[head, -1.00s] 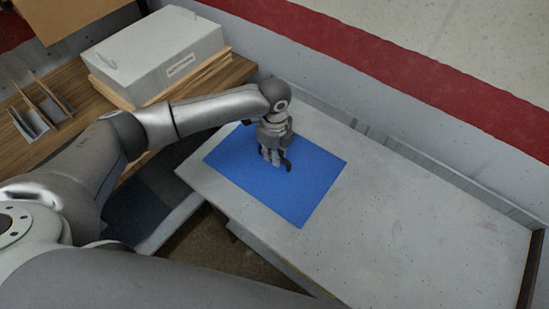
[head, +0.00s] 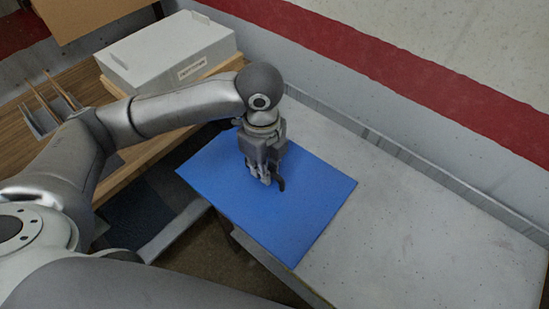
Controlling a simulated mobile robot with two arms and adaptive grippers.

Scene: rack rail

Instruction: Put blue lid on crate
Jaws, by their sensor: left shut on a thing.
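The blue lid (head: 300,215) is a flat blue sheet in the head view, over the left end of the grey table. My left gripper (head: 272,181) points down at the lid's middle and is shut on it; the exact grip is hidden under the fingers. The lid's near left edge reaches past the table's edge and it looks raised off the top. I cannot pick out the crate for certain; a dark blue-grey shape with a pale rim (head: 178,232) shows low down, left of the table, partly hidden by my arm. My right gripper is not in view.
The grey table (head: 420,230) is bare to the right of the lid. A wall with a red stripe stands behind it. On a wooden bench at the left are a pale grey labelled box (head: 168,50) and a small divided rack (head: 50,105).

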